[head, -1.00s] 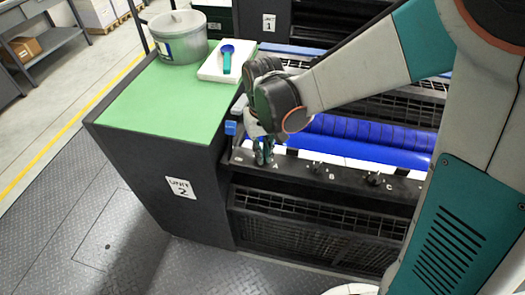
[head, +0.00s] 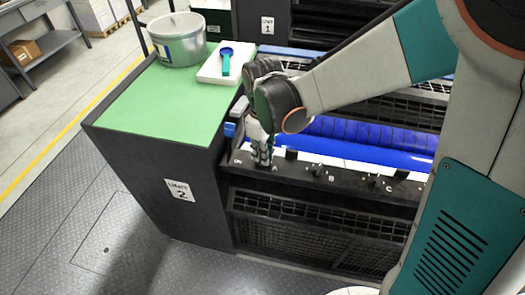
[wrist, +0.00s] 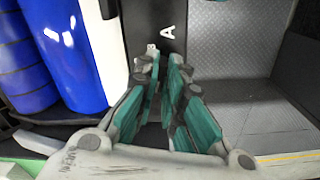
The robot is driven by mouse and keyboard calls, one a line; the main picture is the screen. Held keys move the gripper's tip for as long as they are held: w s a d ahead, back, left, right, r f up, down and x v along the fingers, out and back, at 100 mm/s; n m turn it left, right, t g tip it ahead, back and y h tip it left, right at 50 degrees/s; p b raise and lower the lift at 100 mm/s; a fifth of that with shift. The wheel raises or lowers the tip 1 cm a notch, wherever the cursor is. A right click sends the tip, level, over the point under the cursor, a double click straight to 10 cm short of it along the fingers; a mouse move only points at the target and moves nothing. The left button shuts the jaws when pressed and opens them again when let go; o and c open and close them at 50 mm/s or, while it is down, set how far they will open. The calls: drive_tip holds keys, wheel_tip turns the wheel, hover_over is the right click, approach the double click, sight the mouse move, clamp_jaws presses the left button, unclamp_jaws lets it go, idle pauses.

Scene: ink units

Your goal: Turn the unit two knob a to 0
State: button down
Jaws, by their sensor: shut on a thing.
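Unit two (head: 150,160) is the dark cabinet with a green top and a "UNIT 2" label (head: 180,190). Its black control strip (head: 345,180) carries lettered knobs, with knob B (head: 318,170) and knob C (head: 374,181) in the open. My gripper (head: 262,160) points down at the left end of the strip, by the letter A, with its fingers close together. It is shut on knob a, which the fingers hide in the head view. In the wrist view my gripper (wrist: 161,62) has its tips just below the printed A (wrist: 167,32). The knob's pointer cannot be made out.
Blue rollers (head: 365,145) lie just behind the strip. A metal bucket (head: 178,42) and a white tray with a blue-green scoop (head: 226,60) stand on the green top. A wire grille (head: 310,235) is below the strip. The floor in front is clear.

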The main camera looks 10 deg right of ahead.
idle(0.4)
drive_tip(key=c, duration=1.7)
unclamp_jaws()
